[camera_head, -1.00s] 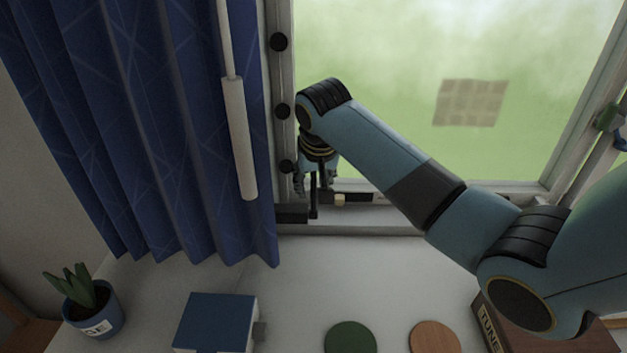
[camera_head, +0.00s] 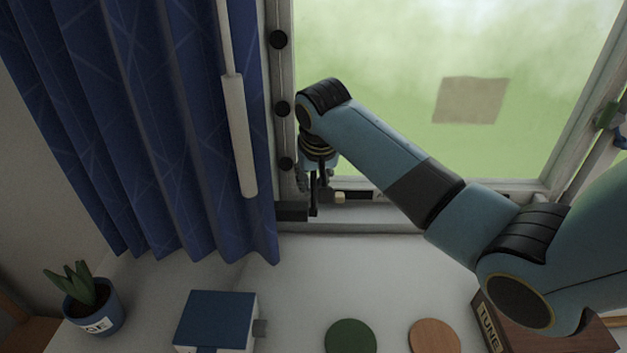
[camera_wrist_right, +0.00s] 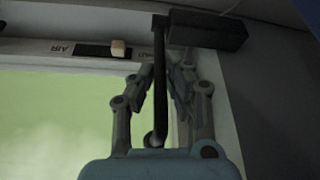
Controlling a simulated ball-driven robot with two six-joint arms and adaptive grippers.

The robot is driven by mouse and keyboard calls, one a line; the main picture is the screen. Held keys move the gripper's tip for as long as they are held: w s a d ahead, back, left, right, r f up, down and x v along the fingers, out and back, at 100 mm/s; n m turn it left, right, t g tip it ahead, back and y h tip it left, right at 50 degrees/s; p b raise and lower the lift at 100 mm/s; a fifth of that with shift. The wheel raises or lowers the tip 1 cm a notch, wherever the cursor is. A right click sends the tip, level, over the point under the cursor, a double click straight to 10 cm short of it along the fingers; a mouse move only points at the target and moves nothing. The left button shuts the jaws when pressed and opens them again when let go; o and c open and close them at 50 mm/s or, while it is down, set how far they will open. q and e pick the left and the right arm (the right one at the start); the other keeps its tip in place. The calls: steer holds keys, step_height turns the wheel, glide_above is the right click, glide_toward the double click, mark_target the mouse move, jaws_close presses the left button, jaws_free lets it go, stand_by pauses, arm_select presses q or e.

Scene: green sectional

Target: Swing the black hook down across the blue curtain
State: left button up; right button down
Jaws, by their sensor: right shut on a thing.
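The black hook shows in the head view as a thin upright bar (camera_head: 314,198) beside a dark block at the lower left corner of the window frame. In the right wrist view the hook's rod (camera_wrist_right: 159,85) runs between the fingers, with a black block (camera_wrist_right: 207,31) at its far end. My right gripper (camera_head: 317,180) is shut on this rod, and its fingers close around it in the wrist view (camera_wrist_right: 162,72). The blue curtain (camera_head: 150,120) hangs at the left, its edge beside the block. My left gripper is out of view.
A white wand (camera_head: 238,135) hangs before the curtain. A potted plant (camera_head: 92,300), blue-topped box (camera_head: 216,318), green disc (camera_head: 350,337), orange disc (camera_head: 434,336) and wooden box (camera_head: 520,325) stand on the sill. A light slider knob (camera_wrist_right: 118,48) is near the rod.

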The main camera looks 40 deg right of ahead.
mark_target(312, 197)
steer(key=shift+s+a, duration=0.1)
steer(key=shift+s+a+f+t+h, duration=0.2)
steer(key=shift+s+a+t+h, duration=0.45)
steer(key=shift+t, duration=0.35)
steer(key=shift+s+a+f+t+h+b, duration=0.3)
steer(key=shift+s+t+h+b, duration=0.15)
steer(key=shift+t+b, duration=0.1)
steer(key=t+b, duration=0.1)
steer(key=s+a+h+b, duration=0.1)
steer(key=b, duration=0.1)
steer(key=shift+f+t+h, duration=0.3)
steer(key=shift+f+t, duration=0.05)
steer(key=shift+s+a+t+h+b, duration=0.1)
steer(key=shift+s+t+h+b, duration=0.2)
steer(key=shift+t+b, duration=0.35)
steer(key=c, duration=1.4)
jaws_free()
steer(key=shift+o, duration=0.2)
steer(key=shift+w, duration=0.1)
steer(key=shift+r, duration=0.15)
